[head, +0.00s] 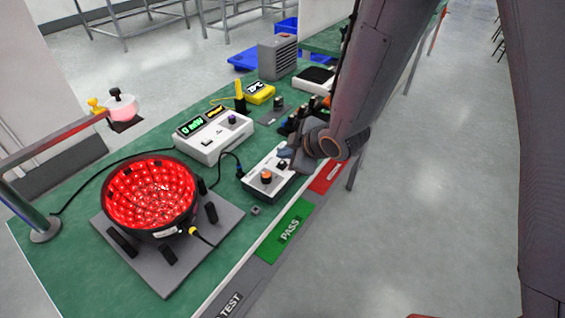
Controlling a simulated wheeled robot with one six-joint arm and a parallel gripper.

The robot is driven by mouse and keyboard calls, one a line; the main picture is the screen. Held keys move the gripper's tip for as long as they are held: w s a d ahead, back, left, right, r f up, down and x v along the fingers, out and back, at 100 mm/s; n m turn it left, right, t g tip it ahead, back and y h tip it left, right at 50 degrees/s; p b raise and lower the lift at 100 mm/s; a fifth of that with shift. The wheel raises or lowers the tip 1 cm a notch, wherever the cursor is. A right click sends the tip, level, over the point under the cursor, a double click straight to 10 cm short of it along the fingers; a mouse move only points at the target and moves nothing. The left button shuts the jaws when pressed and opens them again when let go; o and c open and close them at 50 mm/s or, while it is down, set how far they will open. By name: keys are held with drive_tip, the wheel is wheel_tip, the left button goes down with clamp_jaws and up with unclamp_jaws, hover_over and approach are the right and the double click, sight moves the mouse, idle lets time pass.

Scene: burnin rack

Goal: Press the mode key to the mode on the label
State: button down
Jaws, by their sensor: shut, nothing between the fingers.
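A white bench meter (213,138) stands in the middle of the green bench, with a green lit display (191,127), an amber lit display (214,112) and a dark knob (232,119). A smaller white box (262,188) with an orange knob (266,176) and a small dark control lies nearer the front edge. I cannot tell which control is the mode key, and the mode label is not readable. My gripper (290,154) is shut and empty, over the right end of the small box. My arm hides part of that end.
A red-lit ring light (150,194) on a grey plate (218,232) fills the bench's left front. A green PASS mat (287,231) and a red mat (328,177) lie along the front edge. A yellow meter (260,93) and a grey ridged box (277,58) stand behind. Cables cross the bench.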

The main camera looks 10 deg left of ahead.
drive_tip(key=shift+f, duration=0.15)
drive_tip(key=shift+f+b, duration=0.3)
drive_tip(key=shift+b, duration=0.05)
drive_tip(key=shift+f+b, duration=0.35)
drive_tip(key=shift+f, duration=0.1)
idle(1.0)
drive_tip(key=shift+r, duration=0.15)
drive_tip(key=shift+r+p, duration=0.75)
drive_tip(key=shift+r, duration=0.05)
wheel_tip(320, 180, up, 5)
drive_tip(key=p, duration=0.4)
idle(0.8)
